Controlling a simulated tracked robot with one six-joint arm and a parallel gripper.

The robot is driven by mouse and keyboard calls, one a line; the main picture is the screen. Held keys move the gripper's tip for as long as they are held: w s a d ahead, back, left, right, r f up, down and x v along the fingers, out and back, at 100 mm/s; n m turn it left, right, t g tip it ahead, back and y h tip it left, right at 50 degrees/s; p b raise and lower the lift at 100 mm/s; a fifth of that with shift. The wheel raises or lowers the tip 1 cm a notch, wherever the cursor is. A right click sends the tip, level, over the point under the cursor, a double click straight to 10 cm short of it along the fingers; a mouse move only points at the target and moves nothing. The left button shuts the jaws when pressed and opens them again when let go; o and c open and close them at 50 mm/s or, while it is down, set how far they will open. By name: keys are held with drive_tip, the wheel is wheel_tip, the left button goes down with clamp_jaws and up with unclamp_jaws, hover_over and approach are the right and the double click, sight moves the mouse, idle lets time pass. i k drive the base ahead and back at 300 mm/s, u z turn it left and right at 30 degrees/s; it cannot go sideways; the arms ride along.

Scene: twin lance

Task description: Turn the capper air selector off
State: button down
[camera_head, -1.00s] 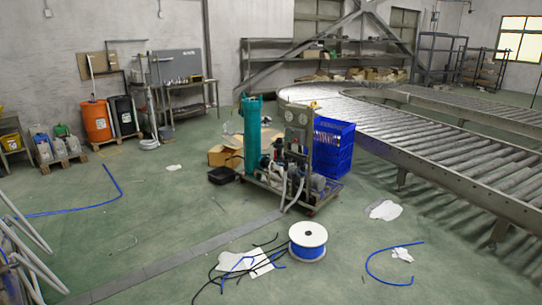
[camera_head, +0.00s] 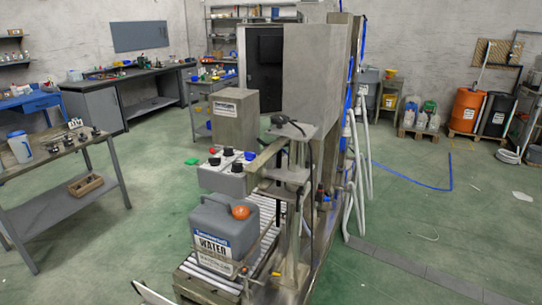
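A grey control box (camera_head: 222,178) with several black knobs and a blue knob (camera_head: 249,156) on its sloped top is mounted on the capping machine, near the middle of the view. A red button (camera_head: 214,162) is also on it. I cannot read the labels, so I cannot tell which knob is the capper air selector or how it is set. My gripper is not in view.
A grey water can (camera_head: 222,228) with an orange cap stands on the machine's slatted conveyor below the box. A metal table (camera_head: 58,203) is on the left, workbenches behind.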

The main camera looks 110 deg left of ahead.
sight(249, 156)
drive_tip(key=z, duration=3.15)
drive_tip(key=k, duration=1.75)
